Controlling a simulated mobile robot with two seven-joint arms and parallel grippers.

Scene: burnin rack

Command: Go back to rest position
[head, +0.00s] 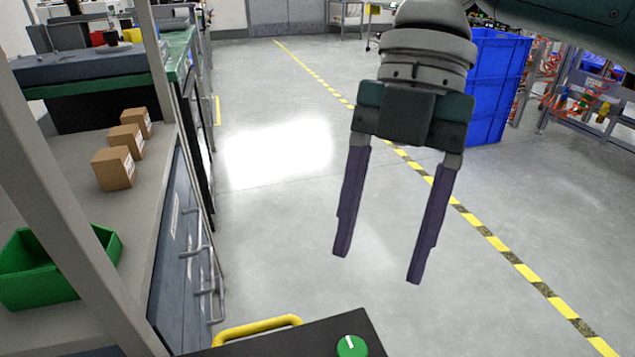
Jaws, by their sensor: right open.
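My right gripper (378,268) hangs in the upper middle of the head view, its two long purple fingers pointing down and spread wide apart. Nothing is between the fingers. Behind them is only bare floor, and the gripper touches nothing that I can see. Its arm comes in from the upper right. My left gripper does not show in the head view.
At the left a bench (150,215) holds small cardboard boxes (114,169) and a green bin (40,285). A grey post stands before it. Blue crates (498,85) are stacked behind my right gripper. A black panel with a green knob (351,346) and yellow handle (256,328) is at the bottom. The middle floor is clear.

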